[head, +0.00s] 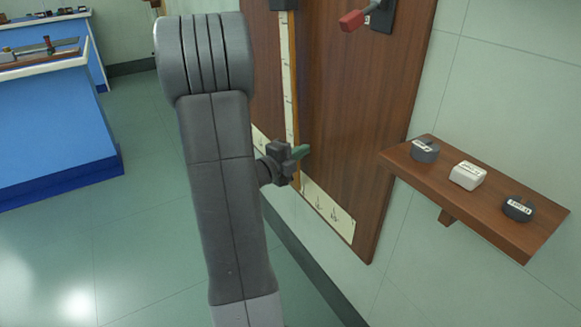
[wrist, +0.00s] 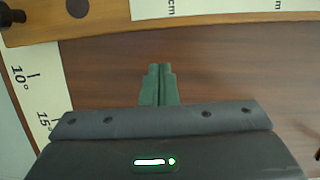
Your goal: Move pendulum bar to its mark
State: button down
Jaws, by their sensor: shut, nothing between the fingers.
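The pendulum bar (head: 291,75) is a long wooden strip with a pale centimetre scale, hanging near vertical in front of a brown board in the head view. In the wrist view the bar (wrist: 110,22) runs across the top, with a dark round spot and a dark knob near its lower end. A pale degree scale (head: 325,207) crosses the board's foot; 10° and 15° show on the scale (wrist: 38,90) in the wrist view. My gripper (head: 301,152) has green fingers, shut and empty, right of the bar's lower part. In the wrist view its fingertips (wrist: 160,68) are apart from the bar.
A red-handled lever (head: 352,20) juts out at the top. A blue bench (head: 55,125) stands left, with open floor before it.

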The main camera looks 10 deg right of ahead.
jog(key=shift+w+a+f, duration=0.1)
jog(key=shift+w+a, duration=0.2)
jog(key=shift+w, duration=0.35)
jog(key=shift+w+a+f, duration=0.1)
jog(key=shift+w+a, duration=0.2)
jog(key=shift+w, duration=0.35)
jog(key=shift+w, duration=0.1)
jog(key=w+a, duration=0.2)
jog(key=w, duration=0.4)
jog(key=shift+w+a+f, duration=0.2)
jog(key=shift+f, duration=0.2)
jog(key=shift+d, duration=0.1)
